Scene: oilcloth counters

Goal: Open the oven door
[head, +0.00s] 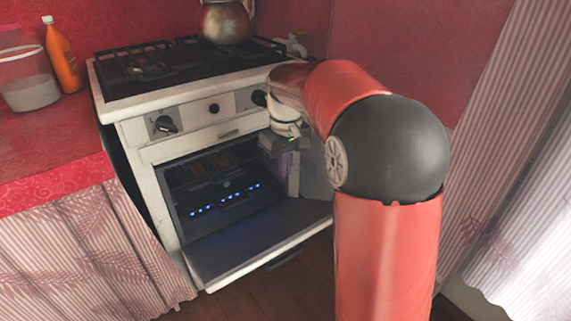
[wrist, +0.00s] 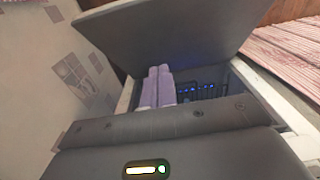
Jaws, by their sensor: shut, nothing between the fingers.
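The white oven (head: 188,140) stands with its door (head: 225,252) swung down, lying roughly flat below the opening. The dark door handle (head: 284,258) shows at the door's outer edge. The dark oven cavity is exposed, with a row of blue lights inside. My gripper (head: 292,180) is at the right side of the opening, above the door and apart from the handle. In the wrist view my gripper (wrist: 158,72) is shut and empty, its fingers pointing toward the inner face of the door (wrist: 175,35). My arm hides part of the oven's right side.
A metal kettle (head: 225,22) sits on the stovetop (head: 150,68). An orange bottle (head: 62,58) and a clear jar (head: 28,75) stand on the red counter (head: 45,140) at left. Striped curtains hang below that counter and at the right. Wooden floor shows in front.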

